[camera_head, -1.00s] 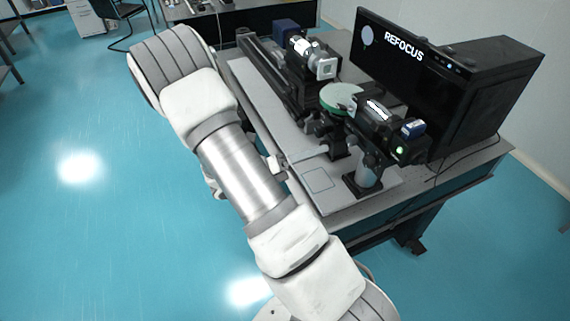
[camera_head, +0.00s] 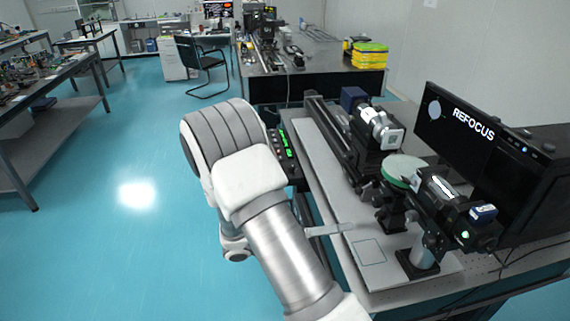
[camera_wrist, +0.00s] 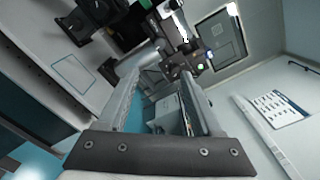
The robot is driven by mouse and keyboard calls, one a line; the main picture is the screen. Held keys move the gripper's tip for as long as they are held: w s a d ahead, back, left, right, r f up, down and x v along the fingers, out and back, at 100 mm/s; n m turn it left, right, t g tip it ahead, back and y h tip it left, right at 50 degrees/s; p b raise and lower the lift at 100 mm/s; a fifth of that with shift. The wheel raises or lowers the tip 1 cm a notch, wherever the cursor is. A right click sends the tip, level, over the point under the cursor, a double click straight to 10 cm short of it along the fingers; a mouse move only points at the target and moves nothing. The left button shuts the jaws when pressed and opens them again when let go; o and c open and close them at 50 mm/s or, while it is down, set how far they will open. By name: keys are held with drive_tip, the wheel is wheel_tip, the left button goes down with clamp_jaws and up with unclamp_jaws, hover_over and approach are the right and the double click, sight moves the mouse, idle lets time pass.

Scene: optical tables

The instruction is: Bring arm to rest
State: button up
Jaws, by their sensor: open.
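My arm (camera_head: 262,215) reaches up from the bottom of the head view and bends at the large grey-banded joint. My gripper (camera_wrist: 160,74) shows in the wrist view with its two long fingers apart and nothing between them. In the head view my gripper is mostly hidden behind the arm; a grey finger (camera_head: 328,229) sticks out to the right, over the near left part of the optical bench. I cannot tell its exact height above the bench.
The optical table (camera_head: 440,291) carries a rail with lens mounts, a round green-edged disc (camera_head: 404,168) and a black monitor reading REFOCUS (camera_head: 465,140). A keypad with green lights (camera_head: 285,150) sits by the arm.

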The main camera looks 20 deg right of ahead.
drive_tip(key=s+a+r+m+g+y, duration=0.25)
drive_tip(key=s+r+m+y, duration=0.6)
drive_tip(key=m, duration=0.55)
drive_tip(key=s+a+r+m+t+y+b, duration=0.1)
drive_tip(key=s+a+r+m+t+y, duration=0.4)
drive_tip(key=m, duration=0.8)
drive_tip(key=a+r+t+y, duration=0.2)
drive_tip(key=a+t+y, duration=0.2)
drive_tip(key=t, duration=0.1)
drive_tip(key=shift+s+a+r, duration=0.3)
drive_tip(key=shift+s+a, duration=0.05)
drive_tip(key=shift+a, duration=0.05)
